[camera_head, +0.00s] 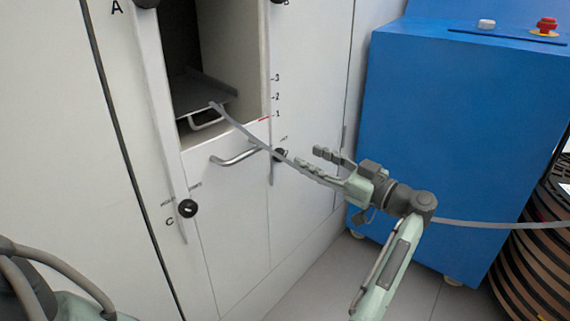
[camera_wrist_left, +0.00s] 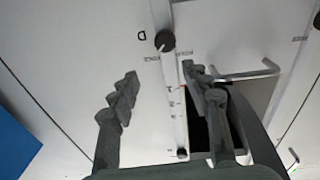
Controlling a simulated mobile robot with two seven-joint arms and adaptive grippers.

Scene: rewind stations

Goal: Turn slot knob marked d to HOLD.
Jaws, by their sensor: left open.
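The knob marked D is a round black knob (camera_head: 280,154) low on the white cabinet front, right of a curved metal handle. In the left wrist view the knob (camera_wrist_left: 165,41) shows beyond the fingertips, with its letter D rotated beside it. Small labels flank the knob; they are too small to read, and its pointer setting cannot be made out. My left gripper (camera_head: 307,157) is open and empty, a little right of the knob in the head view. Its two fingers (camera_wrist_left: 160,77) stand apart in the wrist view, short of the knob. My right gripper is out of view.
Knob C (camera_head: 188,208) sits lower left on the cabinet. The metal handle (camera_head: 235,156) is close to knob D. A blue cabinet (camera_head: 460,120) stands at right, beside stacked reels (camera_head: 540,235).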

